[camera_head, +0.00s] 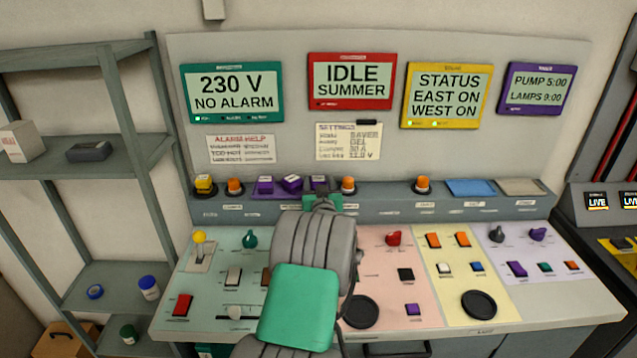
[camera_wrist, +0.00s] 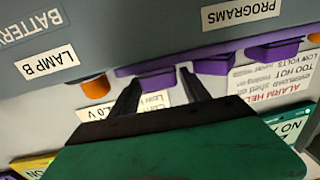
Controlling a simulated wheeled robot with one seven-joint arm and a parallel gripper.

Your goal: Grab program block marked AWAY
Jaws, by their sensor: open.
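Three purple program blocks sit in a row on a purple tray on the console's back ledge: a left one (camera_head: 265,184), a middle one (camera_head: 291,183) and a right one (camera_head: 319,182). Their white tops are too small to read. My gripper (camera_head: 322,199) is at the right block, partly hiding the tray. In the wrist view, which looks upside down, my open gripper (camera_wrist: 158,84) has one dark finger on each side of the nearest purple block (camera_wrist: 156,82). Whether the fingers touch it cannot be told. The other two blocks (camera_wrist: 214,66) (camera_wrist: 275,51) are to its right.
An orange lamp (camera_head: 348,185) stands close right of the right block; it also shows in the wrist view (camera_wrist: 96,87). Switches and knobs cover the sloped desk below. A grey shelf (camera_head: 125,150) stands left.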

